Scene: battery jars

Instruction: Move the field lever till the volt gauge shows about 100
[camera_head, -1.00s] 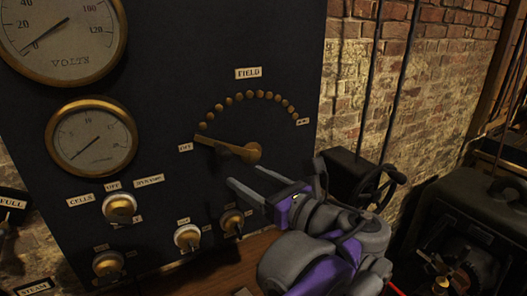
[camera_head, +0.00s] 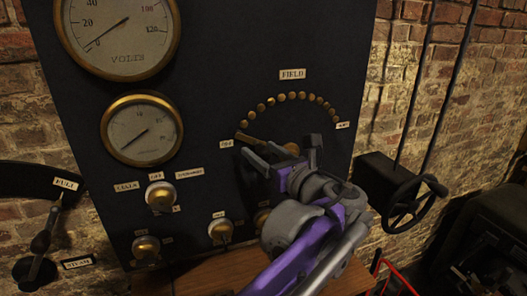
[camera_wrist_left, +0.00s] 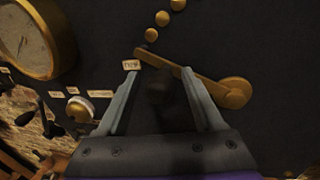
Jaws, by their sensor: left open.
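The field lever (camera_head: 262,142) is a brass arm on the dark panel, pointing left to the OFF end of an arc of brass studs (camera_head: 292,97). It also shows in the left wrist view (camera_wrist_left: 198,78), with its round pivot at right. My left gripper (camera_head: 258,152) is open at the lever, partly covering it. In the left wrist view its fingertips (camera_wrist_left: 160,74) stand either side of a dark knob-like shape in front of the lever; contact cannot be told. The volt gauge (camera_head: 118,32) is large and brass-rimmed, its needle near 0. My right gripper is not in view.
A smaller gauge (camera_head: 141,130) hangs below the volt gauge. Several brass knobs, one at the cells switch (camera_head: 160,197), sit low on the panel. A handwheel (camera_head: 414,203) stands right of the panel, and a steam lever (camera_head: 42,240) at left. A wooden ledge (camera_head: 215,274) runs below.

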